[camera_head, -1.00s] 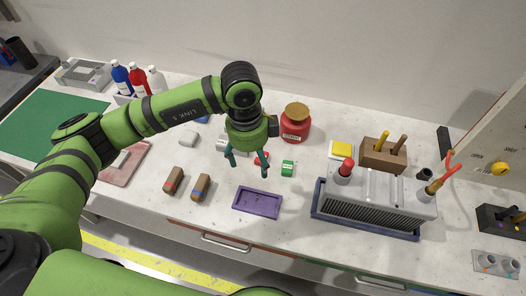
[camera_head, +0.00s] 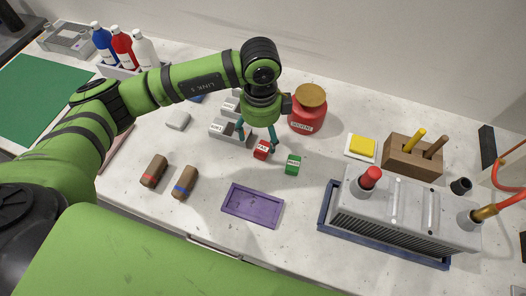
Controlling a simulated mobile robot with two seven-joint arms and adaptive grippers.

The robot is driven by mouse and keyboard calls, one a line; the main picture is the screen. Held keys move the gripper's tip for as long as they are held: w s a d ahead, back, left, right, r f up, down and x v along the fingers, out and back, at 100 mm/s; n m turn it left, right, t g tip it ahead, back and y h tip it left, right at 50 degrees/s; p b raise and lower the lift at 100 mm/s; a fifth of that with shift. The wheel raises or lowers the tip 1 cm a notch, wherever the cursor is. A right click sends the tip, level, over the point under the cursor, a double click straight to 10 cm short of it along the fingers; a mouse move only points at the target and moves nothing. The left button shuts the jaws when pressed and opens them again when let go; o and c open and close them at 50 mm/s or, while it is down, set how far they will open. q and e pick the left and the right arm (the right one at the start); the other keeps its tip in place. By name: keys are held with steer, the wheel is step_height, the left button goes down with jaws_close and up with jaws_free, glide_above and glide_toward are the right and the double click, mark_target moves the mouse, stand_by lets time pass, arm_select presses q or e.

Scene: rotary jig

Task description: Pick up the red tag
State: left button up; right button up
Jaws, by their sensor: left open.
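The red tag (camera_head: 261,150) is a small red block with a white label, lying on the white bench near the middle of the view. My left gripper (camera_head: 258,142) points down over it with its two teal fingers apart. The fingers stand close above or around the tag; the exact gap cannot be told. The tag's top is partly behind a finger. My right gripper is not in view.
A green tag (camera_head: 293,164) lies just right of the red one. A red jar (camera_head: 307,112) stands behind, grey blocks (camera_head: 230,131) to the left, and a purple tray (camera_head: 252,206) in front. A grey finned unit (camera_head: 400,214) fills the right.

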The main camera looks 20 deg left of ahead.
mark_target(263, 148)
arm_select(q)
step_height(263, 148, down, 5)
steer(key=shift+d+f+p, duration=0.15)
steer(key=shift+p, duration=1.1)
steer(key=shift+w+f, duration=0.15)
steer(key=shift+f, duration=0.3)
steer(key=c, duration=1.3)
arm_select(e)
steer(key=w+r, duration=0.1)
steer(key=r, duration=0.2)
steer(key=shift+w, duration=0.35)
